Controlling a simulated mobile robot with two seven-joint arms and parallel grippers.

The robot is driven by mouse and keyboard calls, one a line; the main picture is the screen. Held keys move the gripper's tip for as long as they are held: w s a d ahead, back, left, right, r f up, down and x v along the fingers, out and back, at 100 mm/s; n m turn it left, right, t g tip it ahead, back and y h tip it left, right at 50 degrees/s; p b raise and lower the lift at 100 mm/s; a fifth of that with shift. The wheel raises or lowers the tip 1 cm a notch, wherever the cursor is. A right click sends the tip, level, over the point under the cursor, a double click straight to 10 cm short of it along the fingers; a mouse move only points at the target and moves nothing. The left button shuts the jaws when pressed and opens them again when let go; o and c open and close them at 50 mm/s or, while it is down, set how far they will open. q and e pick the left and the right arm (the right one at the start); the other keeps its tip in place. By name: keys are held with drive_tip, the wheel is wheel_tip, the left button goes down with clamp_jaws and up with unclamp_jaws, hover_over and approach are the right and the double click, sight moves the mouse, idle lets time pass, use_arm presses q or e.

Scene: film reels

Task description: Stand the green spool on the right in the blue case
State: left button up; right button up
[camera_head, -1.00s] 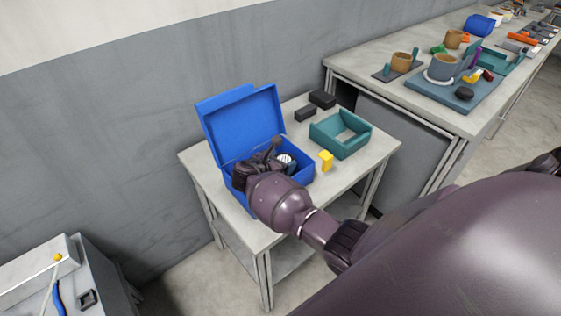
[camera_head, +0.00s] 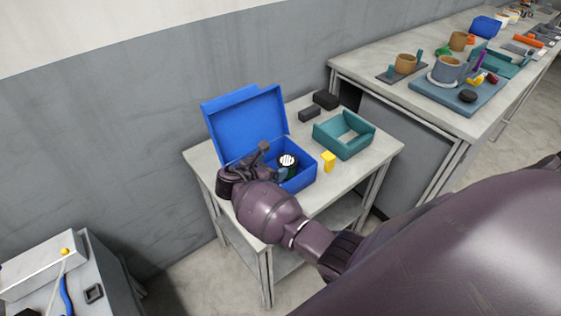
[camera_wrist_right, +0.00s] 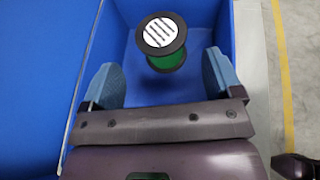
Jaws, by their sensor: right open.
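The blue case (camera_head: 301,180) stands open on a small table, its lid (camera_head: 247,123) raised at the back. The green spool (camera_head: 288,160) stands upright inside the case, with a black rim and a white striped top. It also shows in the right wrist view (camera_wrist_right: 163,62), on the blue floor of the case. My right gripper (camera_wrist_right: 165,85) is open, its two blue-grey fingertips apart and clear of the spool. In the head view the right gripper (camera_head: 262,165) is over the left part of the case, beside the spool. My left gripper is not in view.
A yellow block (camera_head: 328,161) and a teal open tray (camera_head: 343,150) are right of the case on the small table (camera_head: 370,158). Two black blocks (camera_head: 325,100) lie behind. A longer bench (camera_head: 441,114) with cups and trays stands at the right.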

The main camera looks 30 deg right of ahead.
drive_tip(key=v, duration=0.5)
drive_tip(key=shift+p, duration=0.3)
drive_tip(key=shift+a, duration=0.1)
